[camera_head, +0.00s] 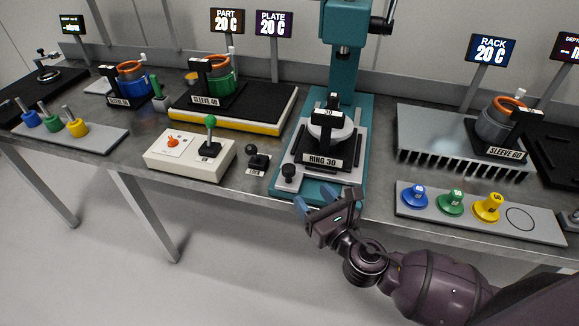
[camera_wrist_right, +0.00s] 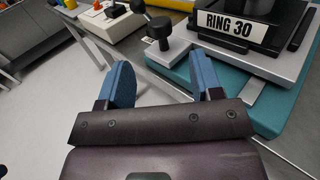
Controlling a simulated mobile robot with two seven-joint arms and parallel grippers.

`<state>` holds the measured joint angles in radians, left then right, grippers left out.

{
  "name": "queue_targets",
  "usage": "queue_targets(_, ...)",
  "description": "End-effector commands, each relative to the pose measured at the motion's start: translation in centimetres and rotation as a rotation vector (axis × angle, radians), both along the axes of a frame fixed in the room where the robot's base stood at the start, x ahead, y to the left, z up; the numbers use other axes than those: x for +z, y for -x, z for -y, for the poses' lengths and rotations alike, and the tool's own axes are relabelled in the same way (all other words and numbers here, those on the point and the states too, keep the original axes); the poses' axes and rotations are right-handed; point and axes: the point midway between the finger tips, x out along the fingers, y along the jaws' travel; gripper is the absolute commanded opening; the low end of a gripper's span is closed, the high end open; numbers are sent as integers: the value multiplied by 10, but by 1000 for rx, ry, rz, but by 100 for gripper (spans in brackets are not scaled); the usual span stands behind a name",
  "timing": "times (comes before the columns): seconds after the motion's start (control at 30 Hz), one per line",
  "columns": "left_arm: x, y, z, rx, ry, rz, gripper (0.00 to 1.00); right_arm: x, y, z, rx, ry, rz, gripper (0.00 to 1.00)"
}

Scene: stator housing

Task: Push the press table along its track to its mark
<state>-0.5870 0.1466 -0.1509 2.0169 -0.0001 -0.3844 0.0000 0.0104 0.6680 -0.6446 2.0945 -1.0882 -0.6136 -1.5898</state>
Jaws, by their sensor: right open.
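The press table (camera_head: 338,176) is a light grey sliding plate on the teal press base (camera_head: 325,193). It carries a black holder labelled RING 30 (camera_head: 321,161) with a pale round part on top. A black knob (camera_head: 289,171) stands on its front left corner; the knob also shows in the right wrist view (camera_wrist_right: 159,30). My right gripper (camera_head: 314,199) is open and empty, just in front of the base's front edge. In the right wrist view its blue fingers (camera_wrist_right: 160,75) are apart, with the knob beyond them. I cannot make out the mark. My left gripper is out of view.
A control box (camera_head: 190,153) with a green-topped lever and a small black lever (camera_head: 258,157) stand left of the press. A finned rack (camera_head: 445,140) and a tray of coloured knobs (camera_head: 480,215) lie to the right. The floor in front is clear.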

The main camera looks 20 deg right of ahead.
Motion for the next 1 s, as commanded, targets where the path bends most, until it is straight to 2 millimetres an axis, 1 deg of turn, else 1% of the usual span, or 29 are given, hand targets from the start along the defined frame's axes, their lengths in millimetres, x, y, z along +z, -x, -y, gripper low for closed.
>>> queue_targets(0.13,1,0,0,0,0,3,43,0,-8,-2,0,12,3,60)
queue_targets(0.23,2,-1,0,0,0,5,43,1,-19,-4,1,10,4,60)
queue_targets(0.5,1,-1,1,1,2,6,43,0,-63,-13,0,7,3,60)
queue_targets(0.7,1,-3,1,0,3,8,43,-1,-90,-18,0,7,1,60)
queue_targets(0.83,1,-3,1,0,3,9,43,-1,-101,-20,0,8,1,60)
queue_targets(1.0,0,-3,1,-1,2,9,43,0,-106,-21,0,7,0,60)
